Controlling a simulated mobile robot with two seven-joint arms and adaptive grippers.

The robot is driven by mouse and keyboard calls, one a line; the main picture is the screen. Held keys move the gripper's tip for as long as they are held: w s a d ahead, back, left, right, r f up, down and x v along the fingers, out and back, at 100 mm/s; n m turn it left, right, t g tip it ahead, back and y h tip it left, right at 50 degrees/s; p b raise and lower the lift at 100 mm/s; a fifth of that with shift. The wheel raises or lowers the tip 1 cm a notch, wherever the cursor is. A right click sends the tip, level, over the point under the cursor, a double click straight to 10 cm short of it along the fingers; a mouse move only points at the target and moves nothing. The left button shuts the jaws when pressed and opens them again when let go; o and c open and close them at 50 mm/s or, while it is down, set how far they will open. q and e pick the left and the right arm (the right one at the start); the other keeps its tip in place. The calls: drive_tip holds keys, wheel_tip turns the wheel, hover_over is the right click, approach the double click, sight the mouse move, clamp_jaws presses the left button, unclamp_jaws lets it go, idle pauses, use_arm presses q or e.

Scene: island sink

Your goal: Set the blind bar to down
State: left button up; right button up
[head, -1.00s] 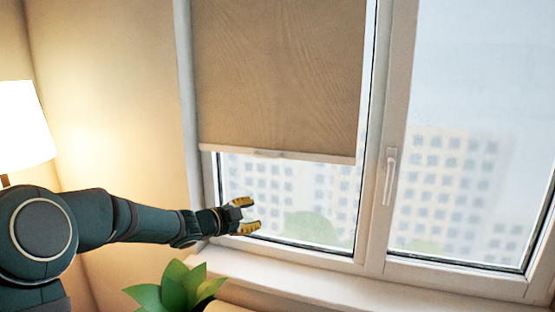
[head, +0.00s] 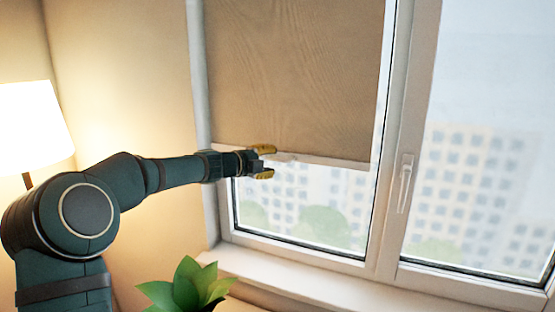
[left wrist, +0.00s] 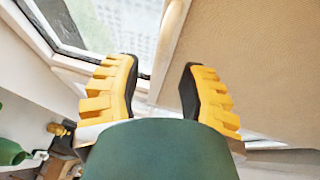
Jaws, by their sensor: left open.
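A tan roller blind (head: 295,75) covers the upper part of the left window in the head view. Its pale blind bar (head: 325,160) runs along the lower edge, above the sill. My left gripper (head: 268,162) is open at the left part of the bar, with one finger above the bar's height and one below. In the left wrist view the bar (left wrist: 168,45) slants between the two yellow fingers (left wrist: 160,85), beyond their tips, with the blind fabric (left wrist: 240,60) to the right. I cannot tell whether a finger touches the bar. My right gripper is not in view.
A window handle (head: 405,183) is on the right pane's frame. A leafy plant (head: 187,285) stands below, in front of the sill (head: 290,285). A lit lamp (head: 32,125) is at the left. The glass below the bar is clear.

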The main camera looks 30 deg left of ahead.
sight(276, 160)
use_arm(q)
drive_tip(key=shift+x, duration=1.85)
clamp_jaws()
